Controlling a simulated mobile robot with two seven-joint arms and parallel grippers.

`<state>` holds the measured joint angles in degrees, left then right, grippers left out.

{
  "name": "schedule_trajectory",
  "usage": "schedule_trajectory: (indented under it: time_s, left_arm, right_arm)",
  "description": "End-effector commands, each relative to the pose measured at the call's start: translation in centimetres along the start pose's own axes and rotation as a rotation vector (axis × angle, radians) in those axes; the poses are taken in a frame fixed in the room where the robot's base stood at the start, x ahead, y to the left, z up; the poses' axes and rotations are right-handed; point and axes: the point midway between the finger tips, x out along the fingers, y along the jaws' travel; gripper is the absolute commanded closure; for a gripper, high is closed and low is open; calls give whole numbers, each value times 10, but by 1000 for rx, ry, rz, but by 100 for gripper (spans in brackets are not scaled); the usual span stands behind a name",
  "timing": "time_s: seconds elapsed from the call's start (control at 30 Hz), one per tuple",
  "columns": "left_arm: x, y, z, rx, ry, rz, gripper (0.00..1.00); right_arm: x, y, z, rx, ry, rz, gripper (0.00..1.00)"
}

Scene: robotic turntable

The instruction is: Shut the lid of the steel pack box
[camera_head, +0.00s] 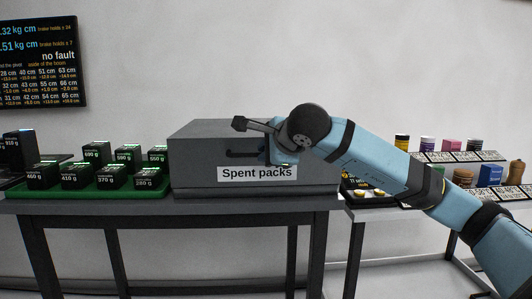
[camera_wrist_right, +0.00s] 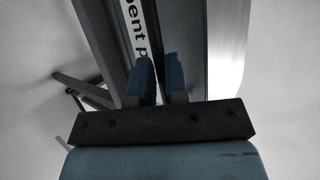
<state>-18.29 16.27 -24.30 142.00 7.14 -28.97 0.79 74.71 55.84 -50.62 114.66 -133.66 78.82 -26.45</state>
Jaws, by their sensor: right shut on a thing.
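The steel pack box (camera_head: 200,165) is a dark grey box on the table, with a white "Spent packs" label on its front. Its top looks flat and level, with no opening showing; I see no clear lid seam. A dark bar handle (camera_head: 243,154) runs across the front above the label. My right gripper (camera_head: 281,157) is at the front, by the handle's right end, partly hidden by its own wrist. In the right wrist view, its blue fingertips (camera_wrist_right: 159,80) close around a dark bar in front of the label, apparently the handle. My left gripper is out of view.
A green tray (camera_head: 40,193) with several black weight blocks stands left of the box. A dark tray (camera_head: 378,200) and a rack of small coloured items (camera_head: 490,176) are on the right. A dark readout screen (camera_head: 42,62) hangs on the wall.

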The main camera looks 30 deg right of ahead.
Motion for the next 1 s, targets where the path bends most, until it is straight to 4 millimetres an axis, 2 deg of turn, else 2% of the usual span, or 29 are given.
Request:
schedule_trajectory:
  time_s: [0.03, 0.43, 0.47, 0.5, 0.87, 1.0]
  left_arm:
    - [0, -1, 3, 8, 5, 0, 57]
    - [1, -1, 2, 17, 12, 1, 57]
    - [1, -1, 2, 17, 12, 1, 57]
    - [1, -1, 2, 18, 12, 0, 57]
    - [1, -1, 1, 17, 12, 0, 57]
    - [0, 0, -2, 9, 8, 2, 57]
  right_arm:
    - [10, 23, 0, -10, 4, 46, 100]
    - [12, 27, 1, -11, 3, 49, 100]
    - [12, 27, 1, -11, 3, 49, 66]
    - [12, 27, 0, -12, 4, 49, 62]
    - [12, 25, -1, -9, 7, 49, 62]
    - [2, 23, -1, -10, 8, 48, 62]
